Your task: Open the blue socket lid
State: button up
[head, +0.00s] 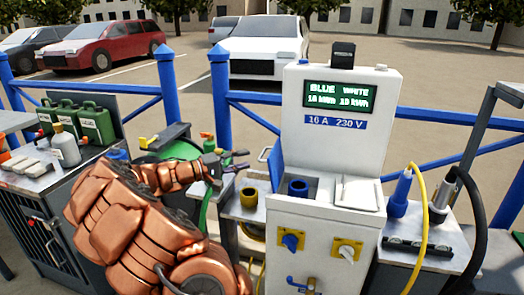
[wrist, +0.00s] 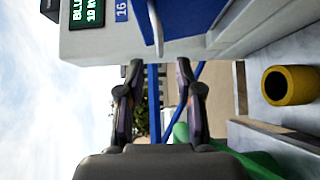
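The white power pedestal (head: 330,230) stands right of my arm. The blue socket lid (head: 276,165) stands raised at the left edge of the pedestal's ledge, with a thin handle on its outer side. The round blue socket (head: 297,187) is uncovered beside it. In the wrist view the blue lid (wrist: 195,18) and its pale handle (wrist: 154,28) show at the top, ahead of the fingers. My gripper (head: 240,161) is left of the lid, apart from it. In the wrist view my gripper (wrist: 158,78) is open, with nothing between the fingers.
A white lid (head: 358,193) lies closed on the ledge's right. A yellow cup-like holder (head: 249,198) sits on a side shelf left of the pedestal. A blue plug (head: 400,192) with a yellow cable stands at right. Blue railings (head: 222,95) run behind.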

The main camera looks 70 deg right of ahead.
aim_at(262, 154)
jog(key=shift+p+x, duration=0.3)
jog(key=shift+x, duration=3.45)
grip_shut()
